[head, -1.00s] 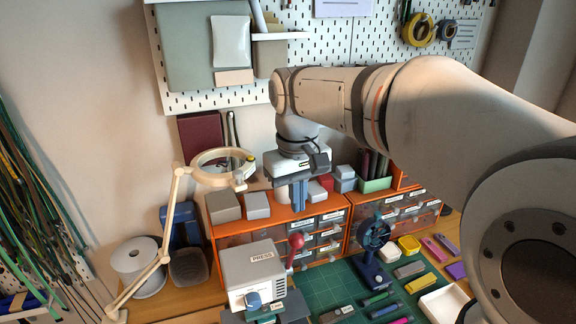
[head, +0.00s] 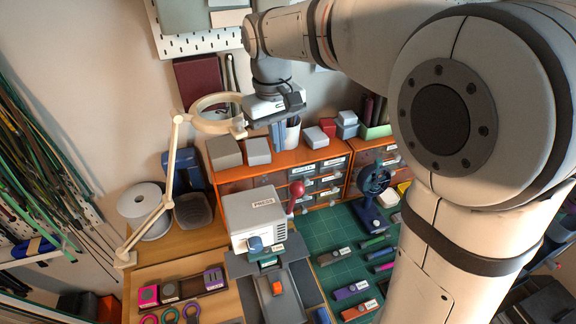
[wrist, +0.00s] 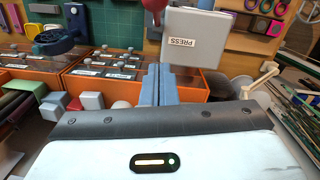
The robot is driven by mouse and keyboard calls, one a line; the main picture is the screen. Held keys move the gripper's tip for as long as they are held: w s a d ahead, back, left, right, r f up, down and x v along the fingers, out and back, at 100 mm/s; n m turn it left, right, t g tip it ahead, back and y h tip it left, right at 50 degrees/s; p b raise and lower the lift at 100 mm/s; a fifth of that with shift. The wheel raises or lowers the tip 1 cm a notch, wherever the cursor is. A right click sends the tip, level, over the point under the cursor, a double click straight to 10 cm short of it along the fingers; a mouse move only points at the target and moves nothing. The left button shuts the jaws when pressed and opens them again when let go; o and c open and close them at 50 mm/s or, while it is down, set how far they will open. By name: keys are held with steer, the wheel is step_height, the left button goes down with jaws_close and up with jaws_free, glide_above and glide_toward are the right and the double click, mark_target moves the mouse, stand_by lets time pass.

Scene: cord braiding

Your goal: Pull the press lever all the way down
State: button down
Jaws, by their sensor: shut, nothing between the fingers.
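The press (head: 252,214) is a grey box labelled PRESS, standing on the bench left of the green mat. Its lever (head: 297,189) has a red ball knob and stands up at the press's right side. In the wrist view the press (wrist: 196,40) is upside down, and the red knob (wrist: 153,5) is cut by the top edge. My gripper (head: 279,137) has blue fingers, shut and empty, above the orange drawer cabinet. It is behind and above the lever, apart from it. The fingers (wrist: 158,84) also show in the wrist view, pointing towards the press.
The orange drawer cabinet (head: 276,170) carries grey boxes (head: 224,152) and a pen cup (head: 293,131). A magnifier lamp (head: 174,165) stands at the left. A dark tray (head: 190,290) lies at the front left.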

steer(key=s+d+f+p, duration=0.1)
steer(key=s+d+f, duration=0.1)
steer(key=f, duration=0.3)
steer(key=shift+s, duration=0.75)
steer(key=shift+s+a+f, duration=0.1)
steer(key=shift+f, duration=0.05)
